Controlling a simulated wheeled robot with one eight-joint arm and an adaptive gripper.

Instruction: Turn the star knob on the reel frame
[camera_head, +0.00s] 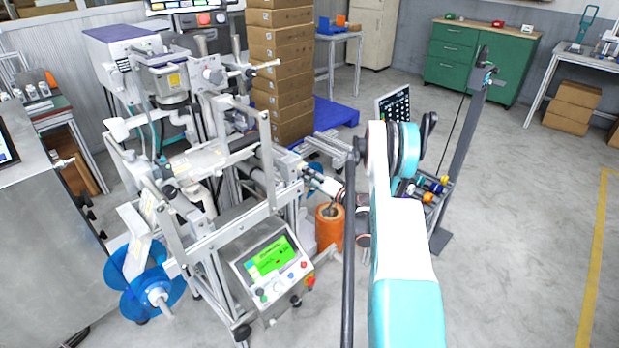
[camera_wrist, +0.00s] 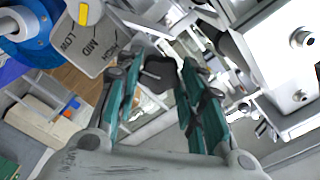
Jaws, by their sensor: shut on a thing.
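The star knob (camera_wrist: 157,74) is a dark grey, lobed knob in the wrist view. It lies between the fingertips of my gripper (camera_wrist: 154,72), which has teal pads. The two fingers are closed onto the knob from either side, with a gap between them lower down. The reel frame is the pale metal machine (camera_head: 205,240) at left in the head view, with a blue reel (camera_head: 140,292) low on its left side. My arm hides the knob and fingers in the head view, so I cannot make them out there.
A grey plate (camera_wrist: 92,40) marked LOW, MID and HIGH, with a yellow pointer, is close to the left finger. A blue reel (camera_wrist: 30,35) is beyond it. White machine housing (camera_wrist: 290,50) stands close at right. An orange spool (camera_head: 329,230) and green-screened panel (camera_head: 270,262) are near my arm.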

